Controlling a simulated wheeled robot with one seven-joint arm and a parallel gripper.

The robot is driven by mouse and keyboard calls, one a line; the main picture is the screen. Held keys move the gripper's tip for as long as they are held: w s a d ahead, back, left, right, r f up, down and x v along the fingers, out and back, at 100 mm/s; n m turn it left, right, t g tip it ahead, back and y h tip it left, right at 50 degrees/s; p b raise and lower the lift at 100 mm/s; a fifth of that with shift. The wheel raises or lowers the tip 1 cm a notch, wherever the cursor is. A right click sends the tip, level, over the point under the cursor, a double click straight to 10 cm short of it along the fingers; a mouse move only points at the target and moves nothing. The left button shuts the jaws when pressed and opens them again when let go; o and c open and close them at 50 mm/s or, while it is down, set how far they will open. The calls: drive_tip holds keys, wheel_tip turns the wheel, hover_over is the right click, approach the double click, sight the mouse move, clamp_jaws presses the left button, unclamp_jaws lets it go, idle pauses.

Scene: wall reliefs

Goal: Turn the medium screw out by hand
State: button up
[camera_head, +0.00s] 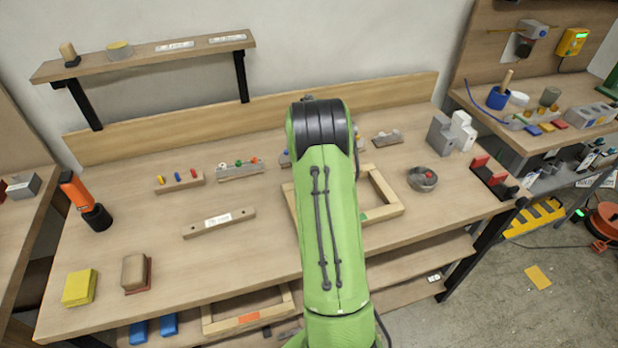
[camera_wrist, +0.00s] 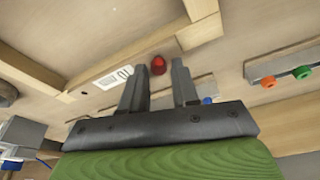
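A red screw head (camera_wrist: 158,64) shows in the wrist view, just beyond and between the fingertips of my gripper (camera_wrist: 159,76). The two grey fingers are apart, with a gap around the line to the red head; I see no contact. A blue head (camera_wrist: 206,100) shows to the right of the right finger, partly hidden. In the head view my green arm hides my gripper and most of the holder (camera_head: 285,158) behind it. Which screw is the medium one cannot be told for sure.
A holder with green and orange knobs (camera_head: 240,168) and a peg block (camera_head: 180,182) stand left of my arm. A grey round part (camera_head: 422,179) is to the right.

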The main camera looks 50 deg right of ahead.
clamp_jaws()
drive_tip(key=n+y, duration=0.1)
drive_tip(key=n, duration=0.4)
drive_tip(key=shift+s+d+t, duration=0.1)
drive_tip(key=shift+t, duration=0.2)
drive_tip(key=n+p, duration=0.1)
drive_tip(key=n, duration=0.2)
drive_tip(key=shift+d+y, duration=0.15)
drive_tip(key=shift+y, duration=0.25)
drive_tip(key=shift+n, duration=1.1)
